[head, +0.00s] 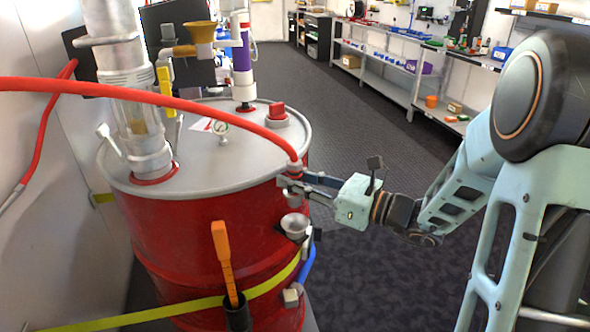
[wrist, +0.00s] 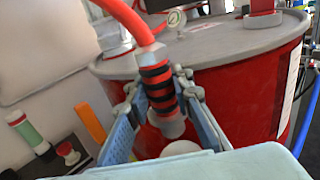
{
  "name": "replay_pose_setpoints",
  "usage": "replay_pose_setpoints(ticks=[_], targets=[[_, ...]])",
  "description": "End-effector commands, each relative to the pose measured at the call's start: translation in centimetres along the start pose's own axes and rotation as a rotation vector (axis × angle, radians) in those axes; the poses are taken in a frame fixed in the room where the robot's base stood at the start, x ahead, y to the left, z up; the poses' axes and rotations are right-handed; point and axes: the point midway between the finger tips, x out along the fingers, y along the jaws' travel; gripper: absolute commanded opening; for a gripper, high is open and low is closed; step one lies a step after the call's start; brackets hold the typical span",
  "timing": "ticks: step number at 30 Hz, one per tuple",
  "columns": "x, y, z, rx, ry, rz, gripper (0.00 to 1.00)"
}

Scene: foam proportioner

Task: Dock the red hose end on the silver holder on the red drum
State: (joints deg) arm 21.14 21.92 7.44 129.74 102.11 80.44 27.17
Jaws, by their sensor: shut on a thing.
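The red hose end (head: 294,168) is a red fitting with a dark-banded collar, and it shows in the wrist view (wrist: 155,82) with a grey metal tip pointing down. My gripper (head: 291,184) is shut on it, one finger on each side of the collar in the wrist view (wrist: 158,95). The silver holder (head: 295,223) is a small cup on the side of the red drum (head: 190,235). The hose end is above the holder and apart from it in the head view. In the wrist view, a pale rounded top (wrist: 181,148) below the tip seems to be the holder, partly hidden.
The red hose (head: 130,88) arcs over the drum lid. An orange handle (head: 223,255) stands in a black sleeve left of the holder. A yellow strap (head: 150,312) and a blue hose (head: 303,272) run nearby. Open carpet (head: 400,270) lies right of the drum.

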Motion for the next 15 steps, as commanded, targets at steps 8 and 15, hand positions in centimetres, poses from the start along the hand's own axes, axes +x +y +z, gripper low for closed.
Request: replay_pose_setpoints(ticks=[8,15], targets=[[-0.2,0.4,-1.4,-0.002,-0.002,0.007,0.0],[-0.2,0.4,-3.0,-0.001,-0.002,0.007,0.0]])
